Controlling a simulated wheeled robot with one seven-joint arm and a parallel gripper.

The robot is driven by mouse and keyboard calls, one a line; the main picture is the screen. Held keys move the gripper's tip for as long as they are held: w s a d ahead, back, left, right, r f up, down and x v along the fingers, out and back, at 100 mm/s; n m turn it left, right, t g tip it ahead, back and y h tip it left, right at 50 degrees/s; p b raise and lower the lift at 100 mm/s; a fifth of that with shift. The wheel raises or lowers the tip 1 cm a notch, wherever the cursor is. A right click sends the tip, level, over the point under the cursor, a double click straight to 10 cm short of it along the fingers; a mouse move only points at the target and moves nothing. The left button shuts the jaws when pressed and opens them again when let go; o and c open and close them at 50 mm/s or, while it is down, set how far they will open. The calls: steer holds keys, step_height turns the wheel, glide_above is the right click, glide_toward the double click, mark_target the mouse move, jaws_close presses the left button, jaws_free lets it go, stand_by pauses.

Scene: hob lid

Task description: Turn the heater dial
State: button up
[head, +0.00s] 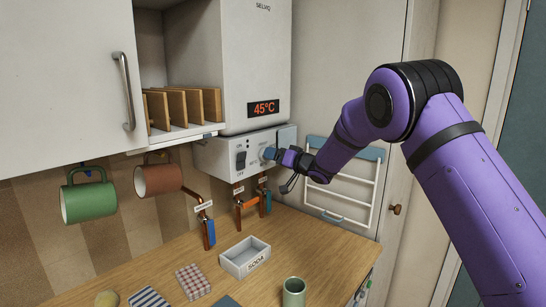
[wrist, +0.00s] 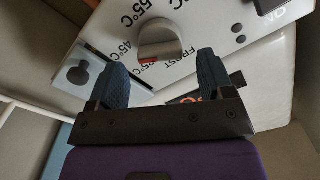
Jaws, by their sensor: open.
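In the wrist view the dial (wrist: 159,40) is a grey knob with a raised grip, ringed by the labels 55°C, 45°C and FROST. A small red mark shows at its lower edge. My gripper (head: 270,154) is at the panel in the head view and hides the dial there. In the wrist view my gripper (wrist: 164,72) is open, with blue fingertips just short of the knob, one towards each side. I cannot tell any contact.
A black rocker switch (head: 240,159) marked OFF sits left of the dial. Pipes with valve handles (head: 209,232) hang below. A white towel rack (head: 340,190) is on the right. Mugs (head: 89,200) hang at left.

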steer(key=shift+x, duration=0.95)
steer(key=c, duration=0.9)
